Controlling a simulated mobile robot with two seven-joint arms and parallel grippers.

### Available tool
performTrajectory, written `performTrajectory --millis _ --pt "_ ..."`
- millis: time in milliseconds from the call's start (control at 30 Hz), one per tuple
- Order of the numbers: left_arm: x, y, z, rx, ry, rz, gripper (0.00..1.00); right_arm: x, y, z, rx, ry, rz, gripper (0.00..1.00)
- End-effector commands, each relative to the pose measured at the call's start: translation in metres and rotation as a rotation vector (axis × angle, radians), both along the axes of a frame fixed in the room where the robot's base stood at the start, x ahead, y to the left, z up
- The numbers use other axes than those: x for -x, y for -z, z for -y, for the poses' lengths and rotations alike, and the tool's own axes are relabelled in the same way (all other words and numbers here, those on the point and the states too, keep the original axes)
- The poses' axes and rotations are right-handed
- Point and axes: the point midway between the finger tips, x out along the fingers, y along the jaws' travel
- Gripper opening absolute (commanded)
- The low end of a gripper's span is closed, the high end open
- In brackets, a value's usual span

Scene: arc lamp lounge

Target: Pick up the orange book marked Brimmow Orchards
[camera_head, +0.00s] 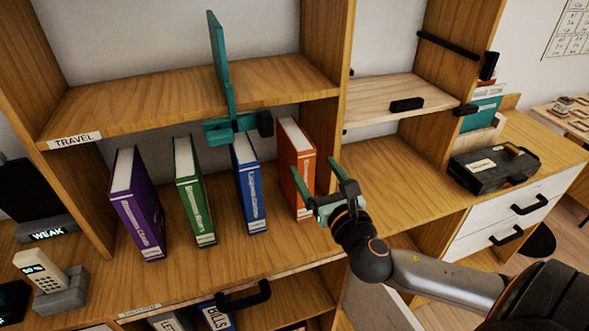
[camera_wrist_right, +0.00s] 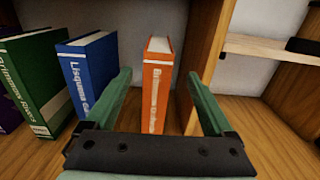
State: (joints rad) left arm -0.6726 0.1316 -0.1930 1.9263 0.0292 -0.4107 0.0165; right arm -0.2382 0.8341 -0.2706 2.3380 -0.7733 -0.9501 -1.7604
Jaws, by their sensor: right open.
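The orange book (camera_head: 297,172) stands upright on the wooden shelf, the rightmost of the row, close to the upright panel on its right. In the right wrist view the orange book (camera_wrist_right: 157,88) stands between my gripper's two green fingers, with white lettering on its spine, partly readable. My right gripper (camera_head: 332,180) is open in front of the book's right side in the head view. In the right wrist view the right gripper (camera_wrist_right: 160,98) shows a gap on both sides of the book. My left gripper is not in view.
A blue book (camera_head: 250,188), a green book (camera_head: 195,195) and a purple book (camera_head: 137,208) stand to the left. A teal bookend-like piece (camera_head: 221,70) sits at the upper shelf's edge, above the books. A dark case (camera_head: 495,168) lies on the right counter.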

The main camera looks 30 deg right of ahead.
Motion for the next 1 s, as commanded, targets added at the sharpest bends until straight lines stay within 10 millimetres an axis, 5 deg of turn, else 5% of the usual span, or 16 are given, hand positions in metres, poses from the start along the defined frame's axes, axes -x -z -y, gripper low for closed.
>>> performTrajectory --millis 333,1000 --pt "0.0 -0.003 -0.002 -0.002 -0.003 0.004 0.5 -0.051 -0.001 0.013 -0.003 0.004 0.002 0.88" --pt "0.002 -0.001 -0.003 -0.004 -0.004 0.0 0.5 -0.114 0.002 0.024 -0.006 0.003 -0.002 0.88"
